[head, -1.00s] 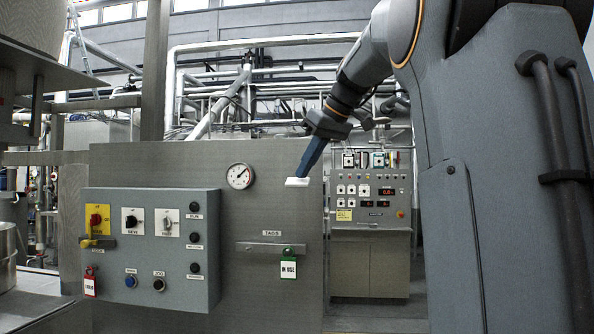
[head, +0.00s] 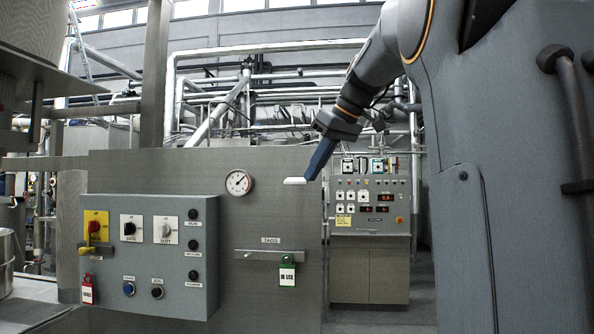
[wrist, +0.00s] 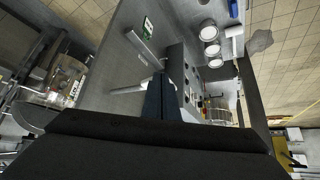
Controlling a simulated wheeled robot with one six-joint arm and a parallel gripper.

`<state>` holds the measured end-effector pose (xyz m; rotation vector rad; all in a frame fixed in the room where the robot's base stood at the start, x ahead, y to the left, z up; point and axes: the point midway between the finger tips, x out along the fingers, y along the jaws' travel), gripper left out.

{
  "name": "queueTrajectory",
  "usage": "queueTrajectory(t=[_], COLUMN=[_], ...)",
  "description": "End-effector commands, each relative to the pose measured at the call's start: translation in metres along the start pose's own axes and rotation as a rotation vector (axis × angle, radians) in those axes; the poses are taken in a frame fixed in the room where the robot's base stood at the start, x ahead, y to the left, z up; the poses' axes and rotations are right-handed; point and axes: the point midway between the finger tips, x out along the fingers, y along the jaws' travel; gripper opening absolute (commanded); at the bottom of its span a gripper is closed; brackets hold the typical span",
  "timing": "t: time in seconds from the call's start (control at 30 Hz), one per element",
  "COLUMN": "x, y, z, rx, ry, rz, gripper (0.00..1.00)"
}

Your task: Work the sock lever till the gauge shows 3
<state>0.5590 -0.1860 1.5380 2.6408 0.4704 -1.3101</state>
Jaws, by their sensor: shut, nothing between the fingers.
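The round white gauge (head: 239,182) is on the grey wall panel, right of the control box. Its needle leans up and to the right, but the numbers are too small to read. A flat white bar (head: 295,180), seemingly the sock lever, sticks out right of the gauge. My gripper (head: 308,177), with blue fingers, is shut at the right end of this bar. I cannot tell whether they touch. In the wrist view, the shut fingers (wrist: 161,92) reach toward the wall, and a pale bar (wrist: 128,89) shows left of them. No lever label is readable.
The control box (head: 150,270) at left carries a yellow switch (head: 96,226), white switch plates and several buttons. A green-and-white IN USE tag (head: 287,272) hangs on the tag rail below the gauge. A console (head: 369,235) stands behind, at right.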

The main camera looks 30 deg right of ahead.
Motion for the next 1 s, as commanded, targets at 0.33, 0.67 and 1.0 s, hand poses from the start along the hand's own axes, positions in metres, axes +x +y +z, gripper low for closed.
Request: queueTrajectory(t=[0.33,0.67,1.0], x=[-0.045,-0.077,-0.078], y=[0.001,0.001,0.0], z=[0.001,0.001,0.001], rx=[0.0,0.001,0.001], ry=[0.002,-0.001,-0.001], rz=[0.002,0.001,0.0], gripper=[0.0,0.0,0.0])
